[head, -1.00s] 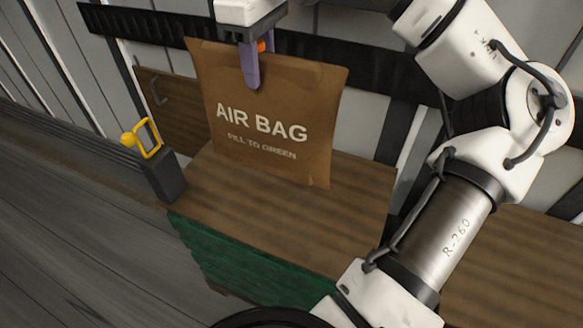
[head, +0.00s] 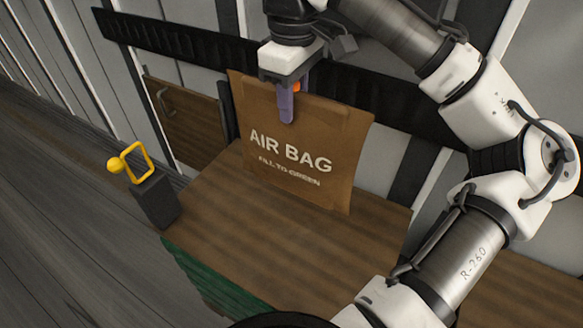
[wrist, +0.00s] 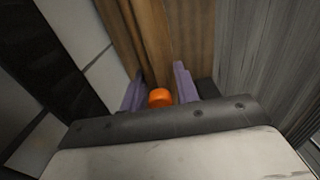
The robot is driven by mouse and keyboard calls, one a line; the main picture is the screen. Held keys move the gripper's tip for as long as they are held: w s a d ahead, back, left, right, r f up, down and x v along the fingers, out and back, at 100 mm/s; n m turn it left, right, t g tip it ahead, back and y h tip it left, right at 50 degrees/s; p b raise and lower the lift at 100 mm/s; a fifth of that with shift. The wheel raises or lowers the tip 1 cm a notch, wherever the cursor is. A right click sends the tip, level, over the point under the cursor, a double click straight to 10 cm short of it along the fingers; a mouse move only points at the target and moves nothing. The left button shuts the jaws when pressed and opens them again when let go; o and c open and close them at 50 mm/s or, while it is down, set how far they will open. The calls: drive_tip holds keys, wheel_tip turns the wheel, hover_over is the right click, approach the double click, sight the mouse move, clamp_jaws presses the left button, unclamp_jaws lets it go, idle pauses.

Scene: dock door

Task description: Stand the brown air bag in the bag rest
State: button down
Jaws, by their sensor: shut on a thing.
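The brown air bag (head: 300,185), printed "AIR BAG / FILL TO GREEN", hangs nearly upright over the wooden bench top. My gripper (head: 287,112) is shut on its top edge, with the purple fingers pointing down. An orange cap (wrist: 160,97) on the bag shows between the fingers in the wrist view, beside the brown bag edge. Whether the bag's bottom touches the bench I cannot tell. A dark upright piece (head: 228,110) shows behind the bag's left edge. It may be part of the bag rest, but the bag hides most of that area.
A wooden board with a hook (head: 185,120) is behind. The bench top (head: 270,245) is clear in front of the bag. A black rail (head: 190,60) crosses the wall.

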sight(293, 160)
wheel_tip(293, 160, down, 14)
drive_tip(key=shift+r+p, duration=0.1)
drive_tip(key=shift+p, duration=0.35)
drive_tip(key=c, duration=1.1)
unclamp_jaws()
drive_tip(key=shift+f, duration=0.2)
drive_tip(key=shift+o, duration=0.2)
